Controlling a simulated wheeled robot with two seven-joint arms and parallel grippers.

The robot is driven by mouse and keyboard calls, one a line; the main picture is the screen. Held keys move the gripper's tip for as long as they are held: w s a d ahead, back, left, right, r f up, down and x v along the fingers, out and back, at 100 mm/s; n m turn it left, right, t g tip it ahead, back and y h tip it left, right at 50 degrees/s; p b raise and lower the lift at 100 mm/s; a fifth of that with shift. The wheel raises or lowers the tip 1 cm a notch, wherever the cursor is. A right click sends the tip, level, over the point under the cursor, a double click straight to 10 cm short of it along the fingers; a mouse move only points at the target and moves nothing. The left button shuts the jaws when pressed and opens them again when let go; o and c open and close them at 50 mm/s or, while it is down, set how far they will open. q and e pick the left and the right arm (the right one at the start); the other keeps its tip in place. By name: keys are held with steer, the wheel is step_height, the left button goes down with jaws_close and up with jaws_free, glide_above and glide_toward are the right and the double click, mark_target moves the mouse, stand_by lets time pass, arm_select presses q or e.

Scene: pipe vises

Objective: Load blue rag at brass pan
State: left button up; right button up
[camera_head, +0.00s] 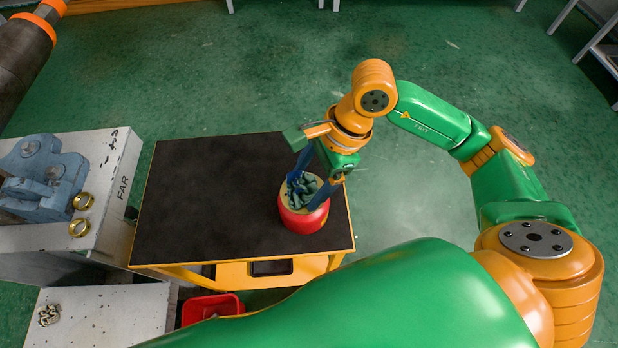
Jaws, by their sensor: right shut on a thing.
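A crumpled blue-grey rag (303,187) sits in the mouth of a round red container (303,219) with a tan rim, on the right part of a black-topped cart. My right gripper (306,193) reaches down from above into this container. Its blue fingers stand on either side of the rag and are shut on it, partly hiding it. I cannot tell whether the rag is clear of the container's bottom. Two small brass rings or dishes (83,200) lie by the blue vise; I cannot make out a brass pan for certain. My left gripper is not in view.
The cart's black top (205,200) is bare left of the container. A blue vise (45,180) stands on a white block marked FAR (118,165). A lower white block (100,315) holds a small crumpled item (48,315).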

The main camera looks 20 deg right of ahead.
mark_target(309, 183)
steer(key=shift+f+b, duration=0.1)
steer(key=shift+b, duration=0.2)
stand_by(0.4)
stand_by(0.5)
step_height(309, 183, up, 7)
steer(key=p, duration=0.5)
stand_by(0.5)
